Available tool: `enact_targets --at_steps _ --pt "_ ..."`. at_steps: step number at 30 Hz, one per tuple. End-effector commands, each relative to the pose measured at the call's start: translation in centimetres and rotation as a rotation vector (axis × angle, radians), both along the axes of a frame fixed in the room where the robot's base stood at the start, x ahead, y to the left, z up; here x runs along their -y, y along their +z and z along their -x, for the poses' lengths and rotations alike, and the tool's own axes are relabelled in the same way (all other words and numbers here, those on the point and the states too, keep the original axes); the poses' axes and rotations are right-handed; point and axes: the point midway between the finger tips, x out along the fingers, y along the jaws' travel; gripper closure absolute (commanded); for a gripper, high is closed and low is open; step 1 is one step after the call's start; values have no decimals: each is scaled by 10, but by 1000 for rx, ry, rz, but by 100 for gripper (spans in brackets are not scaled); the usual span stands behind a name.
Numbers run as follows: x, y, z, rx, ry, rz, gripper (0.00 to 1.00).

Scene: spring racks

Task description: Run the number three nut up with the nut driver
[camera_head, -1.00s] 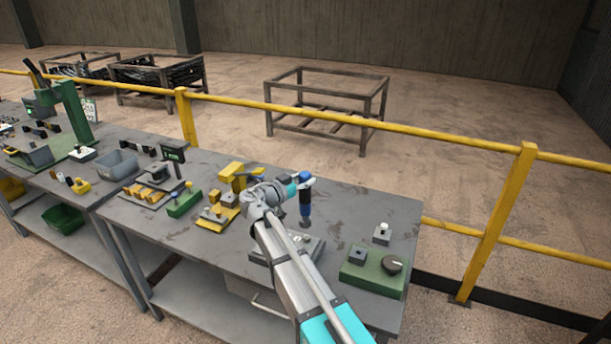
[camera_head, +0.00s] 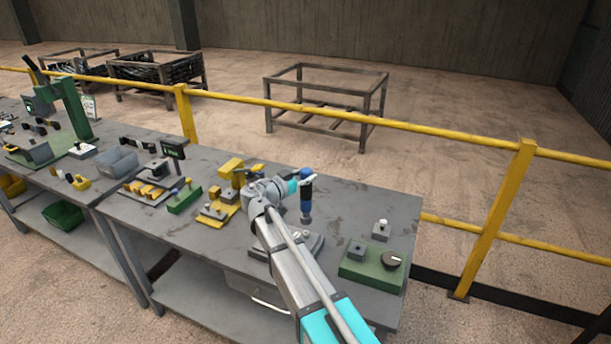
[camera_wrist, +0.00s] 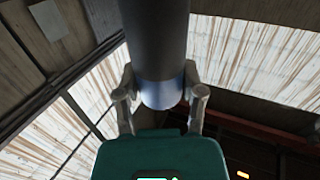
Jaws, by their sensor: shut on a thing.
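The nut driver (camera_head: 306,208) hangs about upright from my gripper (camera_head: 303,187), with blue at its upper end and a grey lower end. In the wrist view my gripper (camera_wrist: 162,100) has its two fingers on either side of the driver's dark, thick body (camera_wrist: 157,40), which has a pale end. A grey plate (camera_head: 265,246) with fittings lies on the bench below the driver, partly behind my arm. The nuts are too small and hidden to tell number three, and I cannot tell whether the driver's tip touches anything.
A green block (camera_head: 358,272) with a dark round knob stands at the bench's right end, with a small grey block (camera_head: 380,234) behind it. Yellow fixtures (camera_head: 217,215) stand left of my gripper. A yellow rail (camera_head: 470,143) runs behind the bench.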

Motion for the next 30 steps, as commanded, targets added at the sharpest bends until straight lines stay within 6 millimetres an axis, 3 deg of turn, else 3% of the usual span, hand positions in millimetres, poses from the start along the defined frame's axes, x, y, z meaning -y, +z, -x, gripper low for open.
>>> enact_targets --at_steps 18,30 --pt "1 -39 0 1 -1 2 100" --pt "1 -48 0 1 -1 2 100"
